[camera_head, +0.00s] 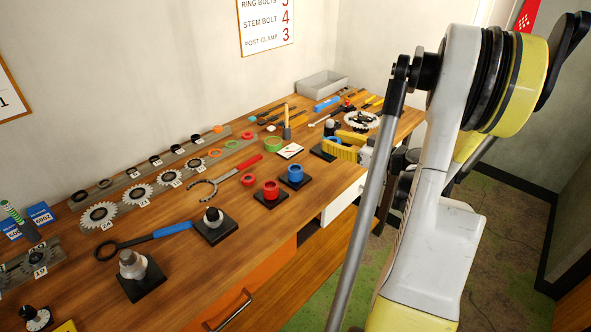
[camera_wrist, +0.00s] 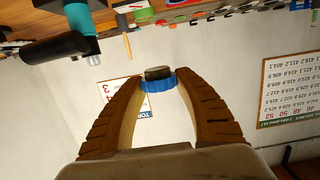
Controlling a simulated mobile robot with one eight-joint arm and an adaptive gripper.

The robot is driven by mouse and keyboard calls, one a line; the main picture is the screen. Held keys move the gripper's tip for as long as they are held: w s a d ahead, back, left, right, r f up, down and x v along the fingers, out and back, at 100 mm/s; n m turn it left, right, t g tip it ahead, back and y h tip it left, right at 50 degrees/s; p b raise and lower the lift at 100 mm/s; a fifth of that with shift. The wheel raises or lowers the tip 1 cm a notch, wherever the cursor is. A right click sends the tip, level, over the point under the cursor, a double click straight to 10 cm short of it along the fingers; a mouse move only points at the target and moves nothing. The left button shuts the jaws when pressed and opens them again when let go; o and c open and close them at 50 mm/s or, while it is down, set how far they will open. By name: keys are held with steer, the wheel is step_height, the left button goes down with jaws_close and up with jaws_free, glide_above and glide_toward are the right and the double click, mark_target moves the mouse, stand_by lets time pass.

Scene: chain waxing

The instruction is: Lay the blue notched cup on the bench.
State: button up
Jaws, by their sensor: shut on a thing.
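In the wrist view my gripper (camera_wrist: 158,80) is shut on the blue notched cup (camera_wrist: 157,86). The cup shows as a blue ridged ring with a dark grey round part above it, held between the two fingertips. It is seen against the wall, apart from the bench. The wooden bench (camera_head: 170,207) runs along the wall in the head view. There my arm fills the right side, and I cannot make out my gripper or the held cup.
The bench holds gears (camera_head: 99,215), a red-handled wrench (camera_head: 232,172), a blue-handled wrench (camera_head: 150,238) and black-based stands, one with a blue ringed piece (camera_head: 295,174). A grey bin (camera_head: 322,84) stands at the far end. Bare wood shows between tools near the front edge.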

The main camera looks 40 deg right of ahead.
steer(key=b, duration=0.4)
glide_above(295, 171)
step_height(295, 171, down, 7)
steer(key=shift+s+r, duration=0.1)
steer(key=shift+s, duration=0.05)
step_height(295, 171, down, 4)
steer(key=shift+r+b, duration=0.1)
steer(key=shift+b, duration=0.85)
steer(key=shift+r, duration=0.1)
steer(key=o, duration=1.1)
steer(key=shift+o, duration=0.2)
